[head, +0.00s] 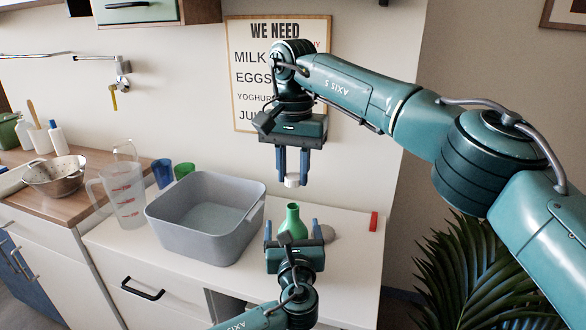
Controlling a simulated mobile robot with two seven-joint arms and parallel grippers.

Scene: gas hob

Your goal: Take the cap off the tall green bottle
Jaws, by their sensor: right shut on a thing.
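The green bottle (292,221) stands on the white counter, its open neck bare at the top. My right gripper (292,181) points down above the bottle and is shut on a small white cap (291,182). The cap is clear of the bottle's mouth, with a gap between them. My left gripper (293,228) is low at the bottle, one finger on each side of it. Its body hides the lower part of the bottle, so I cannot tell whether the fingers touch it.
A grey tub (205,222) stands left of the bottle, with a clear measuring jug (124,195) and blue (162,172) and green (184,171) cups nearby. A red object (373,221) lies at the counter's right end. A grey round thing (328,233) is partly hidden beside my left gripper.

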